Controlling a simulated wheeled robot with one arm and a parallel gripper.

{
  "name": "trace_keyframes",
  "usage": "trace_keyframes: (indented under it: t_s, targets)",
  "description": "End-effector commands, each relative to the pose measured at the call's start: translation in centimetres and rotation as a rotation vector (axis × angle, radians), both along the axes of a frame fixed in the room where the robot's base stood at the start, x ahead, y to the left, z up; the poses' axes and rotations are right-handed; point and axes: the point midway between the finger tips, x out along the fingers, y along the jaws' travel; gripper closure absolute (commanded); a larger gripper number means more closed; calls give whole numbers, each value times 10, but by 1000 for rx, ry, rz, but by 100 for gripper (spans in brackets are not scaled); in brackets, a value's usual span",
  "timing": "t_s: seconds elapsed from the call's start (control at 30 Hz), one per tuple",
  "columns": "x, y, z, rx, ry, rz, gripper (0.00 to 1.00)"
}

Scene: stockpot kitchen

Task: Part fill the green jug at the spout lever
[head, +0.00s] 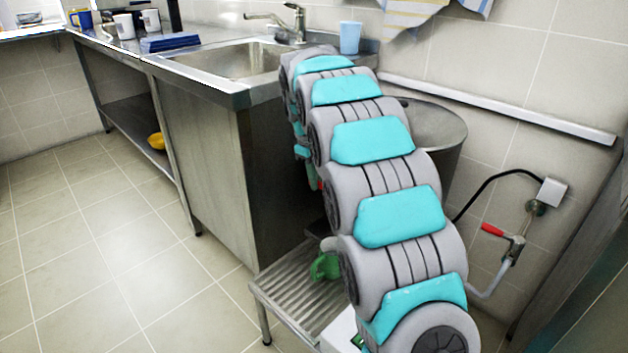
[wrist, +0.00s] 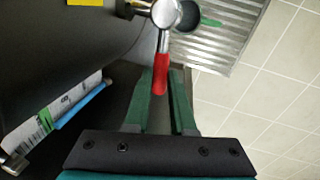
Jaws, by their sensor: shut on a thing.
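The green jug (head: 325,267) stands on the ribbed metal stand, partly hidden behind my arm in the head view. In the wrist view only a small green part (wrist: 210,22) shows beyond the spout's tap body (wrist: 166,14). The red spout lever (wrist: 162,76) lies between the fingers of my gripper (wrist: 164,88), which is shut on it. The dark side of the stockpot (wrist: 50,45) fills the left of the wrist view. In the head view the pot (head: 437,128) is mostly behind my arm. The jug's inside and any liquid are hidden.
The ribbed stand (head: 280,290) is low, beside the steel sink unit (head: 200,150). Another red-handled valve (head: 493,230) is on the wall pipe at right. A blue cup (head: 350,37) stands by the sink. A printed carton (wrist: 45,120) is near my gripper. The left floor is clear.

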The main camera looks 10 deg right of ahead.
Motion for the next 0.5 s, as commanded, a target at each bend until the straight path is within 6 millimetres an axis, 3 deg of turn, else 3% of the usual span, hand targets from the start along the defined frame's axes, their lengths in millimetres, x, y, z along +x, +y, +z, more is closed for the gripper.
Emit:
trace_keyframes:
  t_s: [0.2, 0.5]
  targets:
    - [6, -7, 0, -1, 0, -126, 100]
    - [6, -7, 0, -1, 0, -136, 100]
